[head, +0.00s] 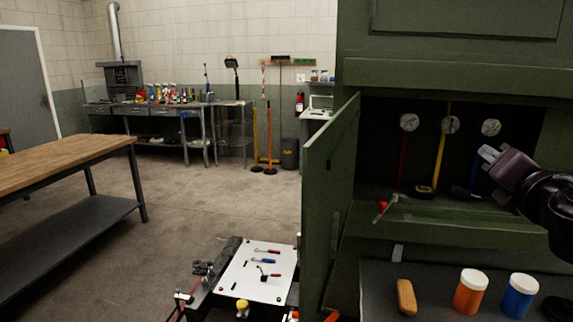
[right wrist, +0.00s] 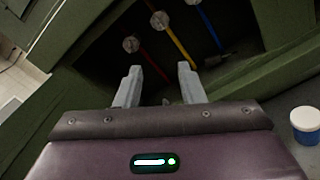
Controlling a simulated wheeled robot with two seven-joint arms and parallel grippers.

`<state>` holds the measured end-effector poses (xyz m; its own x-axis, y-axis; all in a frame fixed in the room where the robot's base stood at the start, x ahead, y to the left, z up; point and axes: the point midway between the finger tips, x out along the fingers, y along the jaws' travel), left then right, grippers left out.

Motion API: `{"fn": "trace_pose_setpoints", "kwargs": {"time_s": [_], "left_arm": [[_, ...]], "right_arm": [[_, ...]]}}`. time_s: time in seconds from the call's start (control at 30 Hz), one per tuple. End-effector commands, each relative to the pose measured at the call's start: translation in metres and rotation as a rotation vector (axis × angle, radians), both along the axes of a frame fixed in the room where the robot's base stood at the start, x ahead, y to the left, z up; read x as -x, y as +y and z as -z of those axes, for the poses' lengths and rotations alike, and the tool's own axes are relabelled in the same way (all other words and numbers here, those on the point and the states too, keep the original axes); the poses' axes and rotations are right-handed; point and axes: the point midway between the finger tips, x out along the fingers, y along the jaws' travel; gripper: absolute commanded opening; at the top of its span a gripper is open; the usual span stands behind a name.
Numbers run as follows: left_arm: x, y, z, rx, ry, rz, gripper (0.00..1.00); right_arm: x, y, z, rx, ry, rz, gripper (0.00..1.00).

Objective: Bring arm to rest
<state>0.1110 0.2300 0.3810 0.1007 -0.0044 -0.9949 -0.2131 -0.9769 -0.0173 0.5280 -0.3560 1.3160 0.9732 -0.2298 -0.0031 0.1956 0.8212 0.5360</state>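My right gripper (head: 489,154) comes in from the right in the head view, in front of the opening of a green panel structure (head: 450,77). In the right wrist view its two fingers (right wrist: 160,88) stand apart with nothing between them. Behind them are a red, a yellow and a blue strip, each with a round pale disc at its end (head: 450,124). My left gripper does not show.
A green door (head: 330,185) stands open at the opening's left. An orange jar (head: 470,292), a blue jar (head: 519,296) and a wooden-coloured block (head: 406,297) stand on the ledge. A white tool board (head: 258,272) lies lower left. A wooden bench (head: 65,166) stands far left.

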Motion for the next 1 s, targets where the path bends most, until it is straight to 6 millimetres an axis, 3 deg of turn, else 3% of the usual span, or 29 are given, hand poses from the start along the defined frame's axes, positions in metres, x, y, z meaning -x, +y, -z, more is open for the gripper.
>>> {"fn": "trace_pose_setpoints", "kwargs": {"time_s": [0.37, 0.57, 0.63, 0.77, 0.8, 0.9, 1.0], "left_arm": [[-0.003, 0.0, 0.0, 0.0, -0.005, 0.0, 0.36], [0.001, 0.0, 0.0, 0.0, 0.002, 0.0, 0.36], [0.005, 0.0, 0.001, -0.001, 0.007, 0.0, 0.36], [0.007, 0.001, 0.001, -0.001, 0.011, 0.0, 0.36], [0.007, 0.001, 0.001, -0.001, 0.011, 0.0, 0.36], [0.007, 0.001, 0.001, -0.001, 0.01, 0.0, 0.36], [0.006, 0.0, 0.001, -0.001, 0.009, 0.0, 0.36]], "right_arm": [[-0.016, 0.033, 0.071, -0.269, 0.041, -0.035, 0.35], [-0.017, 0.06, 0.138, -0.549, 0.092, -0.012, 0.35], [-0.013, 0.071, 0.17, -0.687, 0.122, 0.017, 0.35], [0.01, 0.096, 0.248, -1.036, 0.197, 0.152, 0.35], [0.022, 0.103, 0.274, -1.162, 0.224, 0.222, 0.35], [0.058, 0.118, 0.33, -1.432, 0.277, 0.427, 0.35], [0.092, 0.129, 0.37, -1.623, 0.309, 0.625, 0.35]]}}
